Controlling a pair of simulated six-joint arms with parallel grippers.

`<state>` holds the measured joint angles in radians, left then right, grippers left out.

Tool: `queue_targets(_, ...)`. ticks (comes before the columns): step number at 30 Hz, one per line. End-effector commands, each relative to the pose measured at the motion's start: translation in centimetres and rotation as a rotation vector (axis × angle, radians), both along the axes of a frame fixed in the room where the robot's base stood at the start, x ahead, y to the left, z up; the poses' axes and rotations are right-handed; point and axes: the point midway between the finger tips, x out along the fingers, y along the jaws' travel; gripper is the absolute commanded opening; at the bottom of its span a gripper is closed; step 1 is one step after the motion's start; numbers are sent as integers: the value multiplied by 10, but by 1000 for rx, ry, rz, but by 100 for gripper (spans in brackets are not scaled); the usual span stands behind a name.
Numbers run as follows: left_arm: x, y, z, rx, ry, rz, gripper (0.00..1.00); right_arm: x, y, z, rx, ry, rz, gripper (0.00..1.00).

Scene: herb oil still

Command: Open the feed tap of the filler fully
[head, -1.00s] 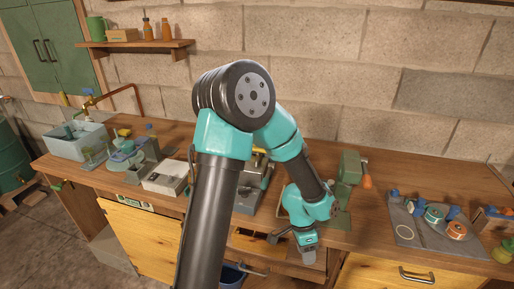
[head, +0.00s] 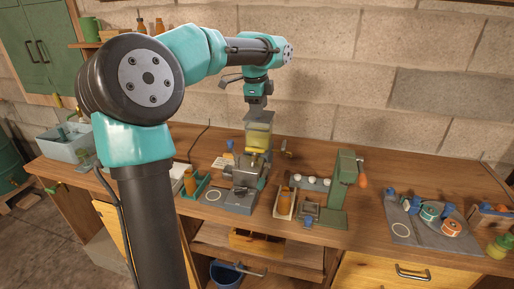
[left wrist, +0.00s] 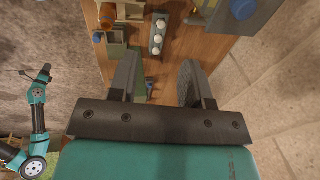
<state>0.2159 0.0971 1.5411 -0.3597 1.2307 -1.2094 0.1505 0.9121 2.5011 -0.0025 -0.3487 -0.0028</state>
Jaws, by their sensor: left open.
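A grey bench machine (head: 240,200) with a yellow vessel (head: 258,141) on top stands in the middle of the bench and looks like the filler. My left gripper (head: 257,104) is above the vessel, pointing down. I cannot tell any gap between them. In the left wrist view its two dark fingers (left wrist: 158,80) are apart, with nothing held between them. I cannot make out the feed tap or its setting. A teal arm, probably my right one (left wrist: 40,85), shows at the left of that view. Its jaws are too small to read.
A grey mat (head: 405,232) with tape rolls lies at the right.

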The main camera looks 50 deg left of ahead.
Motion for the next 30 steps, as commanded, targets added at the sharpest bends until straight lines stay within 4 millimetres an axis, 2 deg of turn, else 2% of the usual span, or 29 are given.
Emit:
queue_targets(1, 1, 10, -6, 18, 14, 8, 44, 0, 0, 0, 0, 0, 1, 43)
queue_targets(5, 3, 23, -13, 49, 29, 18, 44, 0, 0, 0, 0, 0, 0, 43)
queue_targets(20, 4, 24, -21, 50, 31, 19, 44, 0, 0, 0, 0, 0, 0, 43)
queue_targets(26, 8, 26, -44, 49, 31, 19, 44, 0, 0, 0, 0, 0, 0, 43)
queue_targets(30, 12, 29, -68, 49, 32, 19, 44, 0, 0, 0, 0, 0, 0, 43)
